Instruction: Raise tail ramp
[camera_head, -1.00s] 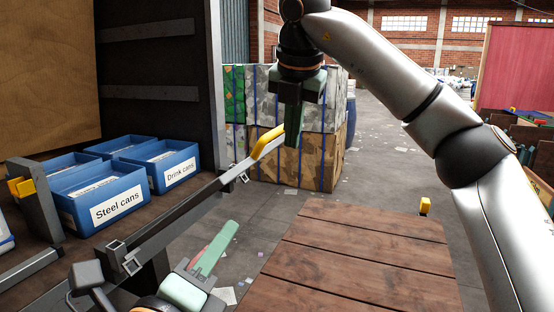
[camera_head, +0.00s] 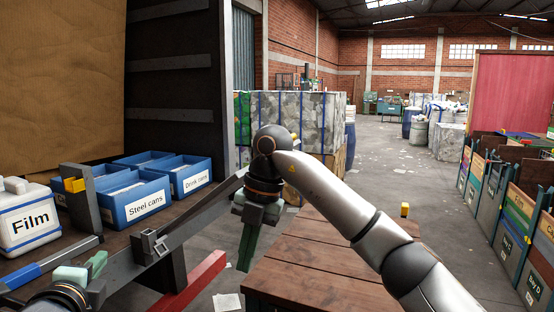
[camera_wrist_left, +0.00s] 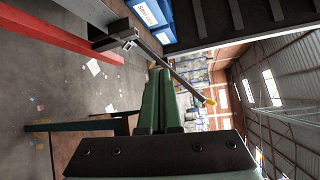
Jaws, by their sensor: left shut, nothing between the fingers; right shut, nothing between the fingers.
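I cannot tell for sure which part is the tail ramp. A dark bar (camera_head: 200,213) runs from a square bracket (camera_head: 150,242) at the truck bed's edge towards my right gripper. My right gripper (camera_head: 244,268) is shut and empty, pointing down beside the planked wooden surface. My left gripper (camera_head: 102,257) is shut and empty at the lower left, near the bed's edge; its green fingers (camera_wrist_left: 160,73) lie together in the wrist view.
Blue boxes labelled Steel cans (camera_head: 140,206) and Drink cans (camera_head: 189,177) stand on the truck bed, with a white Film container (camera_head: 28,222). A red beam (camera_head: 192,286) lies below. The planked surface (camera_head: 300,285) is bare. Bales (camera_head: 310,122) stand behind, labelled bins (camera_head: 510,235) at right.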

